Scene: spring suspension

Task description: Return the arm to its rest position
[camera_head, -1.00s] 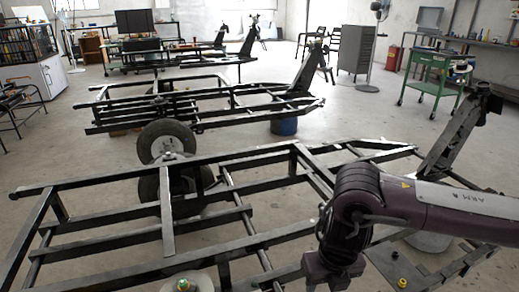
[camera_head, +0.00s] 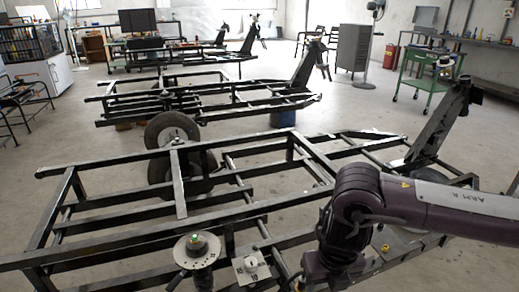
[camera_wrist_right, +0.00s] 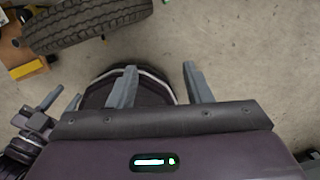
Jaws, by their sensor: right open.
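My right arm (camera_head: 435,203) comes in from the right in the head view, bent at a dark purple joint, with its lower end pointing down over the near frame. The right gripper's fingers do not show there. In the right wrist view my right gripper (camera_wrist_right: 160,84) has its two grey fingers wide apart with nothing between them. A dark round object with a pale rim (camera_wrist_right: 150,88) lies beyond and below the fingers.
A black metal frame (camera_head: 150,242) with a wheel (camera_head: 172,130) fills the foreground. A green cart (camera_head: 425,85) stands back right. Open floor lies between.

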